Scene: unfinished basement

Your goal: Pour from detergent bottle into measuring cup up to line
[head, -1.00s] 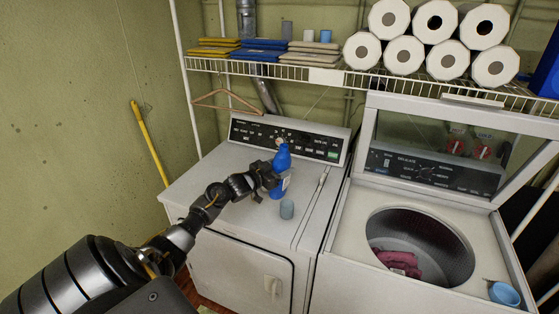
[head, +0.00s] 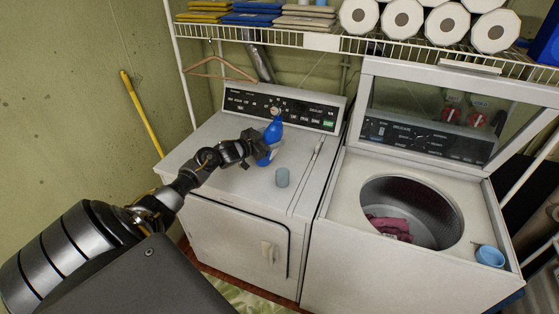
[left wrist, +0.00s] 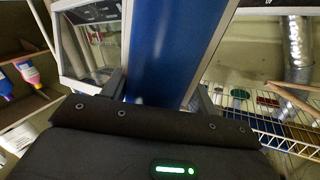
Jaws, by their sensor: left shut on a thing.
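The blue detergent bottle (head: 273,134) is over the top of the left machine, its cap up and leaning slightly to the right. My left gripper (head: 262,148) is shut on its body. In the left wrist view, the blue bottle (left wrist: 170,50) fills the space between the fingers (left wrist: 160,88). My right gripper is not in view.
The washer (head: 340,205) at right has its lid open and dark red cloth (head: 390,227) in its drum. A light-blue cup (head: 490,256) sits on its front right corner. A wire shelf (head: 330,42) with paper rolls and folded cloths hangs behind. The left machine's front top is clear.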

